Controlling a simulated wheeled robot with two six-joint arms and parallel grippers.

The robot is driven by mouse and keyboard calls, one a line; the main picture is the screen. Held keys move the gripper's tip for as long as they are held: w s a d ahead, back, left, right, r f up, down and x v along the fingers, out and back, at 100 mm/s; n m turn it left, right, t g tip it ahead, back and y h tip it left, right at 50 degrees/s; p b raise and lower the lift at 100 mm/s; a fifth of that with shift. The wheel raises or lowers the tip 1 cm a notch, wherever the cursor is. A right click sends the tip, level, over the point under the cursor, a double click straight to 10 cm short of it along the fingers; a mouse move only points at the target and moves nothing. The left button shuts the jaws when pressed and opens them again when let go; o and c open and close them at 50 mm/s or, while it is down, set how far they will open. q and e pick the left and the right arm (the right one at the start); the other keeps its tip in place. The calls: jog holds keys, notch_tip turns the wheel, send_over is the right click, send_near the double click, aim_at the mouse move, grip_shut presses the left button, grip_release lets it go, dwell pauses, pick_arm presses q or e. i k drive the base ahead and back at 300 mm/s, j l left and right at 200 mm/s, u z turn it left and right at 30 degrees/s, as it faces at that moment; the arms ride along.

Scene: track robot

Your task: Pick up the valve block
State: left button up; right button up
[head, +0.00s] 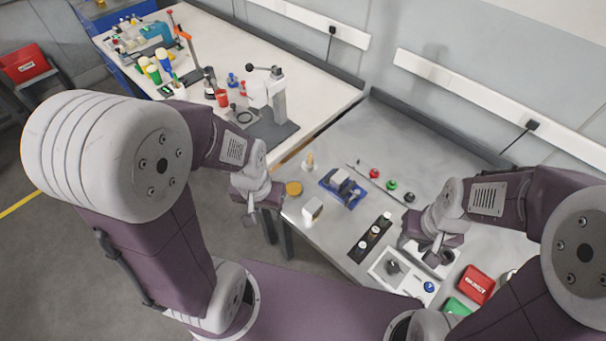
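A small pale block (312,210) with a darker face stands near the left front edge of the grey bench. It looks like the valve block, but it is too small to be sure. My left gripper (254,216) hangs left of the block, apart from it, near the bench's left edge. My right gripper (432,256) is over the right front of the bench, by a white tray (378,270). Nothing shows in either gripper. The fingers are too small and dark to tell whether they are open or shut.
A blue vise (343,188) stands behind the block. A yellow round lid (293,188) and a dark rack (357,251) are nearby. Red, green and dark knobs (391,184) lie farther back. A red box (476,285) is at right. The bench's back right is clear.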

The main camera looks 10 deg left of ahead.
aim_at(338, 181)
jog(key=j+z, duration=0.25)
jog(key=j, duration=0.4)
jog(key=j+z, duration=0.3)
jog(key=j, duration=0.35)
jog(key=j+z, duration=0.25)
jog(key=j, duration=0.35)
jog(key=k+j+z, duration=0.25)
jog(key=j, duration=0.35)
jog(key=i+j, duration=0.05)
jog(key=i, duration=0.05)
